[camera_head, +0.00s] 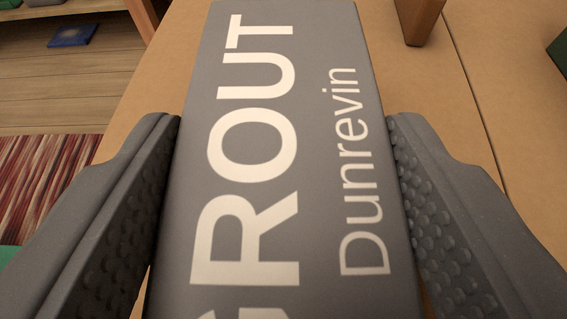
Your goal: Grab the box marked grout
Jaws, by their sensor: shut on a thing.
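A grey box marked GROUT Dunrevin (311,150) fills the middle of the view, its pale lettering running up its face. Its near end is cut off by the bottom edge of the picture. My gripper (285,135) is around the box, with one grey finger along its left side and one along its right. The fingers have bumpy inner pads, and the gripper is shut on the box.
A tan wooden surface (500,60) with a seam lies under and beyond the box. A brown wooden piece (418,18) stands beyond at the right, and a dark green thing is at the right edge. On the left are a plank floor (60,95), a red striped rug (45,175) and a blue item (73,34).

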